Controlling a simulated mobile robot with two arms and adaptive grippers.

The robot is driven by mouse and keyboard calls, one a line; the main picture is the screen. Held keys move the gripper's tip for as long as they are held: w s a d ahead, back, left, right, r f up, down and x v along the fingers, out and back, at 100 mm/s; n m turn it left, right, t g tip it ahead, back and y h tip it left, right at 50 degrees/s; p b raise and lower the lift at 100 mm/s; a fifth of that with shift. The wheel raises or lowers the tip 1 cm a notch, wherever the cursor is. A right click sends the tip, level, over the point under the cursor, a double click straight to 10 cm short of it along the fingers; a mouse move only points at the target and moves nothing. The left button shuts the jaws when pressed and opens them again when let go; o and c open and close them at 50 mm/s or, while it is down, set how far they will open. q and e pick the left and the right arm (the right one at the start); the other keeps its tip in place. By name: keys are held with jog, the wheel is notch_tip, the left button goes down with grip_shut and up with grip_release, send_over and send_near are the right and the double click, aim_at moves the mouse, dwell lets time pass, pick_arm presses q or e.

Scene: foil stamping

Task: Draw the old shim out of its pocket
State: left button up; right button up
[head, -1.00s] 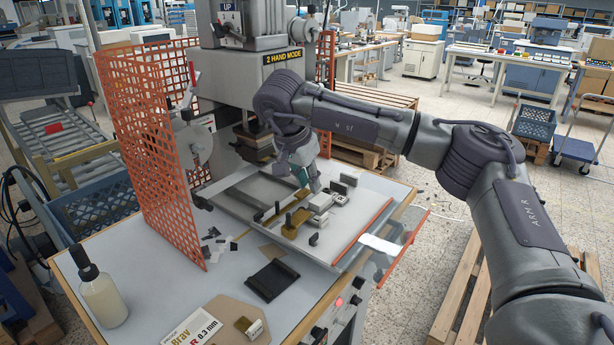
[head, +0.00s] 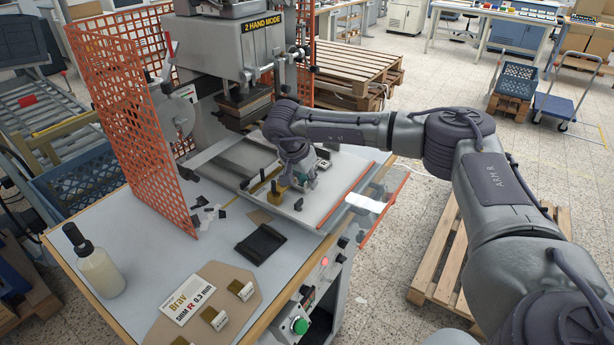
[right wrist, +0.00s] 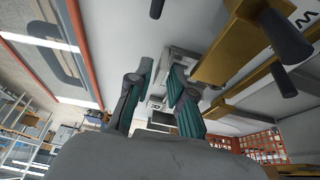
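My right gripper (head: 303,180) is low over the fixture on the grey press bed (head: 335,207). In the right wrist view its two teal-padded fingers (right wrist: 160,98) are apart, with grey fixture blocks (right wrist: 180,60) showing beyond and between them. A brass bar (head: 273,196) with dark knobs lies just left of the gripper; it also shows in the right wrist view (right wrist: 228,52). I cannot make out the old shim or its pocket; the gripper and arm cover part of the fixture. My left gripper is not in view.
An orange mesh guard (head: 140,115) stands at left and the press head (head: 235,50) behind. A black pad (head: 258,243), a tan board (head: 240,276) with a shim card (head: 185,296) and brass-coloured pieces, and a bottle (head: 98,268) are on the table. Dark scraps lie near the guard.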

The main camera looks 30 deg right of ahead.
jog(key=shift+d+f, duration=0.1)
jog(key=shift+f, duration=0.1)
jog(key=shift+c, duration=0.3)
grip_shut()
jog(key=shift+s+d+p, duration=0.25)
jog(key=shift+s+d, duration=0.05)
jog(key=shift+s, duration=0.45)
jog(key=shift+s+d+p, duration=0.25)
jog(key=shift+s+d, duration=0.1)
jog(key=shift+s, duration=0.45)
jog(key=shift+s+d+p, duration=0.25)
jog(key=shift+s+d, duration=0.05)
jog(key=shift+s, duration=0.45)
jog(key=shift+r, duration=0.15)
jog(key=shift+s+r+p, duration=0.2)
jog(key=shift+r+p, duration=0.05)
jog(key=shift+p, duration=0.05)
jog(key=shift+s+d+r+p, duration=0.3)
jog(key=shift+s+r+p, duration=0.25)
jog(key=shift+s+r, duration=0.1)
jog(key=shift+s+d+r+p, duration=0.25)
jog(key=shift+s+r+p, duration=0.25)
jog(key=shift+s, duration=0.1)
